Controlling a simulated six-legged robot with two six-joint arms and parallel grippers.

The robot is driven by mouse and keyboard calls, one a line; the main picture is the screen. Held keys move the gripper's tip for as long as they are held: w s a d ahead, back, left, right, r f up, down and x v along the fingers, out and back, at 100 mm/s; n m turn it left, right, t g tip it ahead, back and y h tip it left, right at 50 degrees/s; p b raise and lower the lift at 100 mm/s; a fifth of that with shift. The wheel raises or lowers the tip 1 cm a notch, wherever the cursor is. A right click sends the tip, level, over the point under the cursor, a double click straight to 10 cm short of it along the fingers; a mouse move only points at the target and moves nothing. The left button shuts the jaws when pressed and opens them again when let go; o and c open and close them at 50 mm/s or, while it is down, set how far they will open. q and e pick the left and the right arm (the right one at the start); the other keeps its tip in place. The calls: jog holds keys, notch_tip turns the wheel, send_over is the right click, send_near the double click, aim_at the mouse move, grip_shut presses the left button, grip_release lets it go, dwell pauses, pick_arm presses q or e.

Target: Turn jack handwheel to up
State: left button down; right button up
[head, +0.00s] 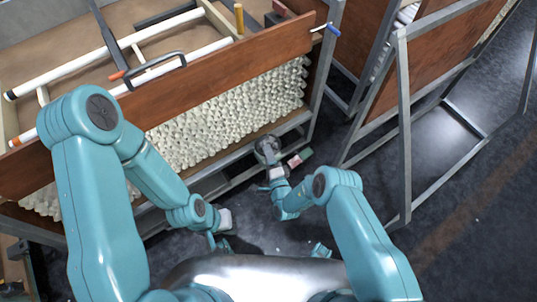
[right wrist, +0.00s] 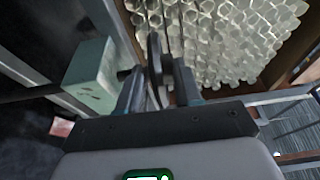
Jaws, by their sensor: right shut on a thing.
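The jack handwheel (head: 267,146) is a small grey round wheel low at the front of the crate's frame. In the right wrist view its dark rim (right wrist: 155,52) is seen edge-on between the fingers. My right gripper (head: 270,170) is shut on the rim, and its fingers also show in the right wrist view (right wrist: 157,85). The fingers and my wrist hide part of the wheel, and I cannot read its turned position. My left gripper (head: 219,243) hangs low in front of the crate, away from the wheel; its opening is too small to judge.
A wooden crate (head: 220,62) with many stacked glass tubes (head: 225,110) stands behind the wheel on a grey metal frame. A green block (right wrist: 92,72) sits close to my right gripper. A second rack (head: 402,120) stands to the right. Dark floor (head: 460,225) is open at the lower right.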

aim_at(278, 150)
jog(key=shift+d+y, duration=0.2)
jog(key=shift+y, duration=0.1)
jog(key=n+y, duration=0.1)
jog(key=n+g+y+b, duration=0.1)
jog(key=shift+w+d+f+y, duration=0.1)
jog(key=shift+w+d+y, duration=0.05)
jog(key=shift+d+y, duration=0.2)
jog(key=n+g+y+b, duration=0.2)
jog(key=g+b, duration=0.1)
jog(key=b, duration=0.1)
jog(key=w+d+n+g+y+b, duration=0.1)
jog(key=n+g+y+b, duration=0.2)
jog(key=d+n+g+y+b, duration=0.1)
jog(key=n+g+y+b, duration=0.1)
jog(key=b, duration=0.2)
jog(key=shift+w+d+f+n+g+y+b, duration=0.1)
jog(key=shift+w+f+n+g+y+b, duration=0.05)
jog(key=shift+w+n+g+y+b, duration=0.2)
jog(key=shift+r+n+g+b, duration=0.25)
jog(key=shift+n+g+b, duration=0.2)
jog(key=shift+g+b, duration=0.25)
jog(key=o, duration=1)
